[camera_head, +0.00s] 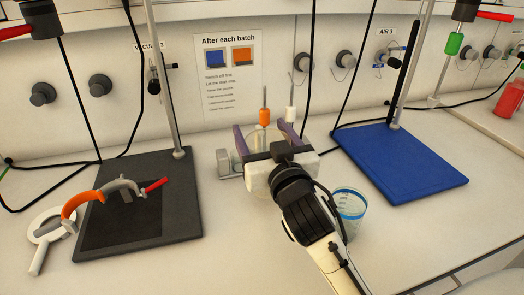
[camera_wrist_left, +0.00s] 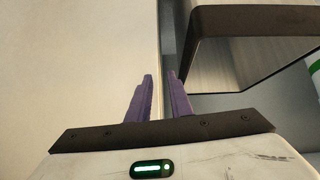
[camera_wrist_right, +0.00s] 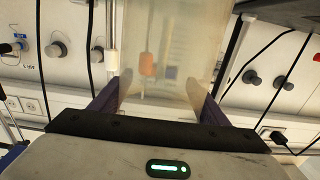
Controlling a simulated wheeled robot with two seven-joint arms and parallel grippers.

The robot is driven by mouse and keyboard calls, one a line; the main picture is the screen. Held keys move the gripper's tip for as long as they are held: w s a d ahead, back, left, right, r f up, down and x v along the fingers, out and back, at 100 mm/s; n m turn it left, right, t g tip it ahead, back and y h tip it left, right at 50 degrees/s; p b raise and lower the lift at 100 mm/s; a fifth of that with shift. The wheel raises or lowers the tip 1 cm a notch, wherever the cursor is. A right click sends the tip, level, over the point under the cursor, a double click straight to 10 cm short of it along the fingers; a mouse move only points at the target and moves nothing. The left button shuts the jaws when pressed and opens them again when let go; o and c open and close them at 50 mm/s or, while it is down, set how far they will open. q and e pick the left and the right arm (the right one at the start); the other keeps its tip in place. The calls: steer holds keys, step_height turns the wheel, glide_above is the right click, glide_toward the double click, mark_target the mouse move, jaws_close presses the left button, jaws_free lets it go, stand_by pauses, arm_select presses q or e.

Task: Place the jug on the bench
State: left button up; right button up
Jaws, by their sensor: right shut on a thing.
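The jug (camera_wrist_right: 165,40) is a clear, cloudy vessel between the purple fingers of my right gripper (camera_head: 266,130). The fingers are shut on its sides. In the head view the jug (camera_head: 262,142) is largely hidden behind my gripper, above the middle of the pale bench (camera_head: 215,265). I cannot tell whether its base touches the bench. My left gripper (camera_wrist_left: 160,76) shows only in its own wrist view, with a narrow empty gap between its purple fingers.
A clear beaker with a blue rim (camera_head: 352,192) stands right beside my right wrist. A blue mat (camera_head: 400,165) lies to the right, a dark stand base (camera_head: 175,215) to the left. A probe with an orange part (camera_head: 265,116) is behind the jug. A sign (camera_head: 229,75) hangs on the wall.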

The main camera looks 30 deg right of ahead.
mark_target(262, 146)
steer(key=shift+f+b, duration=0.3)
steer(key=shift+f, duration=1.5)
steer(key=shift+f, duration=0.2)
steer(key=o, duration=2)
steer(key=shift+r, duration=0.2)
steer(key=v, duration=0.3)
steer(key=b+v, duration=0.1)
steer(key=v, duration=0.2)
steer(key=shift+s+a+f, duration=0.1)
steer(key=shift+s+f, duration=0.1)
steer(key=shift+s, duration=0.05)
steer(key=shift+s+a+r, duration=0.15)
steer(key=shift+s, duration=0.35)
